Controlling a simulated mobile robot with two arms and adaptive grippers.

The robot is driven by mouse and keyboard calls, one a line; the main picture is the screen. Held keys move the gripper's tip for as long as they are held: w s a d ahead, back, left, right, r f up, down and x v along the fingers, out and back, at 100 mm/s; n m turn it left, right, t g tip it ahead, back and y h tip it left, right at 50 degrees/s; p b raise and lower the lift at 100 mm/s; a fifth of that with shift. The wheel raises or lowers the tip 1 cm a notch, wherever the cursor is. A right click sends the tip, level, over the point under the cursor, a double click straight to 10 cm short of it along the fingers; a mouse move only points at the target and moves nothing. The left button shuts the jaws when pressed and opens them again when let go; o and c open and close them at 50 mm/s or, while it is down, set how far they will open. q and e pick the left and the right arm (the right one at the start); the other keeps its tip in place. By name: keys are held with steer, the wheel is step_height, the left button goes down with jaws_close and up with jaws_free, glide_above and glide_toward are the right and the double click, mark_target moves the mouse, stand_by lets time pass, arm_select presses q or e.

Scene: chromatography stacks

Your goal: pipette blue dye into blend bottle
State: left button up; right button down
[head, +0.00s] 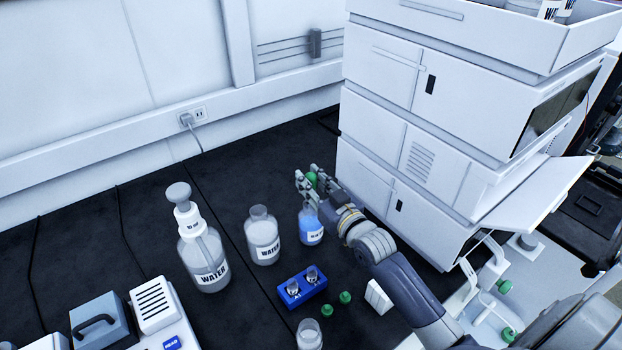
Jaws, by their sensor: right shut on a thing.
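My right gripper (311,180) reaches in from the lower right and is shut on a small green piece (312,179), perhaps a cap or a pipette bulb. It is over the back of the bottle with blue liquid (311,230), which stands upright on the black bench. The fingers and wrist partly hide that bottle's top, so I cannot tell whether the green piece touches it. A clear, uncapped bottle (308,334) stands at the bottom edge, partly cut off; its label is not readable. My left gripper is not in view.
A water bottle (264,238) and a larger pump-topped one (204,255) stand left. A blue rack (300,287) holds two small vials. Green caps (345,297) and a white block (379,297) lie nearby. The white instrument stack (400,160) rises close right of the gripper.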

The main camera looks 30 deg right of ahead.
steer(key=shift+f+b, duration=1)
steer(key=shift+f, duration=0.75)
steer(key=c, duration=1.9)
jaws_free()
steer(key=shift+r, duration=0.1)
step_height(320, 180, up, 12)
steer(key=p, duration=1.2)
steer(key=shift+r+p, duration=0.2)
steer(key=shift+p, duration=0.1)
